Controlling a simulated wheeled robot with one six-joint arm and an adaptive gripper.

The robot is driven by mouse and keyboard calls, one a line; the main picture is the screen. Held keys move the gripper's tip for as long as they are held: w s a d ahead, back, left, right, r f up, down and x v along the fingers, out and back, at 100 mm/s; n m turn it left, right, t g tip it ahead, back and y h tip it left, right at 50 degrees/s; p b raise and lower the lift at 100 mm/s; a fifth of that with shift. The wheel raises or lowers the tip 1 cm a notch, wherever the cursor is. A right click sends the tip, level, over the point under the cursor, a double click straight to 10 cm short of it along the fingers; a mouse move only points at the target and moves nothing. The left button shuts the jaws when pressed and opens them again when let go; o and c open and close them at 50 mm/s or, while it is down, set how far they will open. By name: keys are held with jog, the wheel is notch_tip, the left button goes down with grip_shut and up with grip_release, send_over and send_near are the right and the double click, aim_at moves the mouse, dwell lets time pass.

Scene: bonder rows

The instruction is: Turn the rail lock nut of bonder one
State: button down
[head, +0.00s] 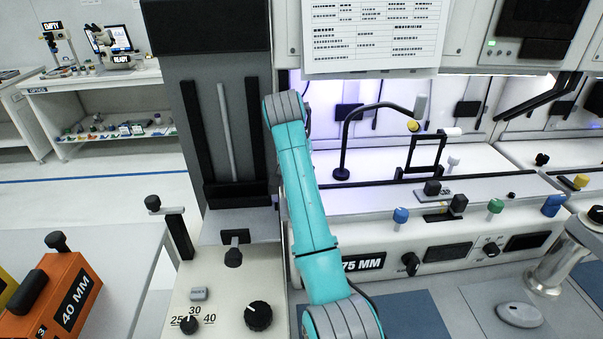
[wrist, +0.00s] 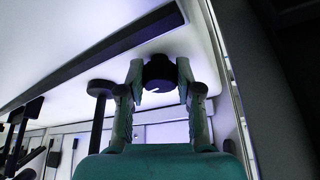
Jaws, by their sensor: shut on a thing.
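In the wrist view, my gripper (wrist: 160,78) has its two fingers closed on opposite sides of a dark round knob (wrist: 159,68), which looks like the rail lock nut. The knob sits against a white lit surface, beside a long black rail (wrist: 110,55). In the head view, my teal arm reaches to the left end of the white bonder (head: 500,206), labelled 75 MM (head: 363,263). The gripper and the nut are hidden in that view, and the nut's turn angle cannot be read.
A black post with a round head (wrist: 99,110) stands close to the left finger. On the bonder are a curved black lamp arm (head: 345,130) and blue and green knobs. A dial panel (head: 225,300) and an orange 40 MM box (head: 65,295) are at lower left.

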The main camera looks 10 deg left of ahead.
jog(key=shift+m, duration=0.5)
jog(key=c, duration=0.8)
grip_release()
jog(key=shift+o, duration=0.2)
notch_tip(320, 180, up, 10)
jog(key=shift+f, duration=0.1)
